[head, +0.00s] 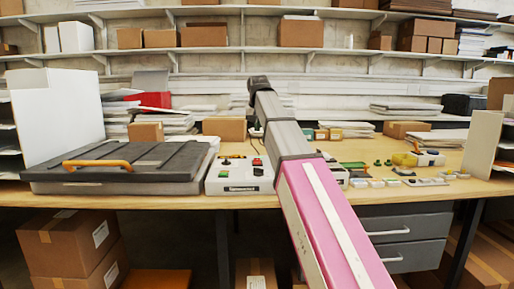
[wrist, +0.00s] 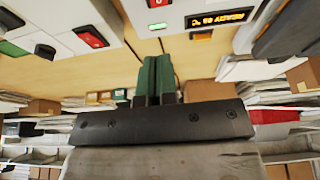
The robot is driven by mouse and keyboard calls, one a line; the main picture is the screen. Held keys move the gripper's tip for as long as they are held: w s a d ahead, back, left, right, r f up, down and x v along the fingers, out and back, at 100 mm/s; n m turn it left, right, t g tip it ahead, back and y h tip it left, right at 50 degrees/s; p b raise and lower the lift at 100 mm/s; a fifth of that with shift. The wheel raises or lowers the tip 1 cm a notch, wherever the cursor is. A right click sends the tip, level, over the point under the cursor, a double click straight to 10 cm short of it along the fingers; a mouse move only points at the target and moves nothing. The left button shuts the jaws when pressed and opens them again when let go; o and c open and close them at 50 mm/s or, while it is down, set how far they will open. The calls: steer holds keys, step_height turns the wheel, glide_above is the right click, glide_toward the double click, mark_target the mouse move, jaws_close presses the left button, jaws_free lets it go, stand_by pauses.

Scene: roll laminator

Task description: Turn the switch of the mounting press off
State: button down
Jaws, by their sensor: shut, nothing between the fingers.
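The press (head: 120,160) with a dark lid and an orange handle is at the left of the bench in the head view. Next to it is a white control box (head: 222,182) with red, green and black controls. In the wrist view, which is upside down, a white box (wrist: 205,5) carries a red switch (wrist: 158,2), a lit green lamp (wrist: 157,26) and an orange display (wrist: 222,18) like "READY". Which side of the switch is pressed is unclear. My gripper (wrist: 157,62) has green fingers, shut and empty, apart from the switch. In the head view its fingertips are hidden.
Another white unit with a red switch (wrist: 90,37) is at the left in the wrist view. My arm hides part of the bench in the head view. Small parts and a yellow tape roll (head: 404,160) lie right. Cardboard boxes (head: 224,128) and paper stacks stand behind.

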mark_target(257, 160)
steer(key=x, duration=1.3)
steer(key=shift+s+f, duration=0.2)
steer(key=shift+f, duration=0.25)
